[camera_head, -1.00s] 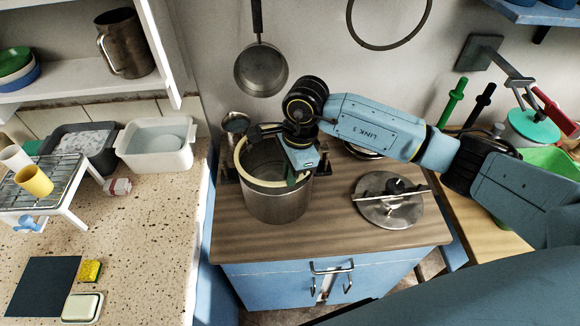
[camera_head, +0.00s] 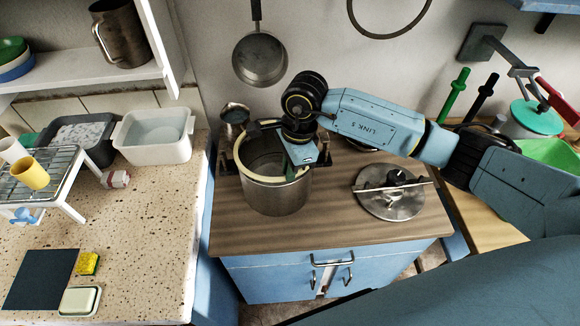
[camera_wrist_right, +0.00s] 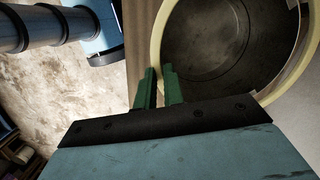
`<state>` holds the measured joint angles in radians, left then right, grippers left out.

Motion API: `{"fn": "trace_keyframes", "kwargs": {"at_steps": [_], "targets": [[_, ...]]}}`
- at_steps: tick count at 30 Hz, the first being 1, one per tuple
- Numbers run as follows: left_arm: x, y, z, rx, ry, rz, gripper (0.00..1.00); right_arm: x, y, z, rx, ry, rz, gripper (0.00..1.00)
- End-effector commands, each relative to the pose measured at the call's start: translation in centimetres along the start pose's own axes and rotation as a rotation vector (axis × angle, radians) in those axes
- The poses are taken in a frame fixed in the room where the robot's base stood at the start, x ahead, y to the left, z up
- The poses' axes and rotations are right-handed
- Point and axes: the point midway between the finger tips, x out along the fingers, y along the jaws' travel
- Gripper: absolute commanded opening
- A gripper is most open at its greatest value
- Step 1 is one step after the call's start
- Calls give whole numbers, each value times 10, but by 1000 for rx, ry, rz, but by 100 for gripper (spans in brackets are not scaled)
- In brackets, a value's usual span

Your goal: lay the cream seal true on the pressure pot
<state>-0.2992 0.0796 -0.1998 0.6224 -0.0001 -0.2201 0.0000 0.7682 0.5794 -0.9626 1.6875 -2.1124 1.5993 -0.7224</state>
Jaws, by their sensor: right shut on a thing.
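The pressure pot (camera_head: 276,197) is a steel pot standing open on the wooden counter. The cream seal (camera_head: 243,167) is a thin ring at the pot's mouth, following its rim on the left and front; its far right side is hidden behind my arm. My right gripper (camera_head: 291,174) reaches down over the pot's front right and is shut on the seal. In the right wrist view, the green fingers (camera_wrist_right: 159,88) pinch the ring, and the seal (camera_wrist_right: 305,62) curves round the dark pot interior (camera_wrist_right: 225,40). I cannot tell whether it touches the rim all round. My left gripper is out of view.
A steel lid with a bar handle (camera_head: 392,193) lies right of the pot. A pan (camera_head: 259,60) hangs on the wall behind. On the left, a speckled counter (camera_head: 135,245) holds a rack (camera_head: 62,190), tubs and a sponge (camera_head: 88,263). The wood in front of the pot is clear.

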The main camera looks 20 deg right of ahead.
Motion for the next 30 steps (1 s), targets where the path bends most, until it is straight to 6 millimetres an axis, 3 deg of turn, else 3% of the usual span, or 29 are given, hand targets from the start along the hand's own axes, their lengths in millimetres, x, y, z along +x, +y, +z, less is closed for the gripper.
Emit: {"fn": "trace_keyframes", "kwargs": {"at_steps": [30], "targets": [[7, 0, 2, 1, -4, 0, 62, 1, -1, 0, 0, -1, -1, 0]]}}
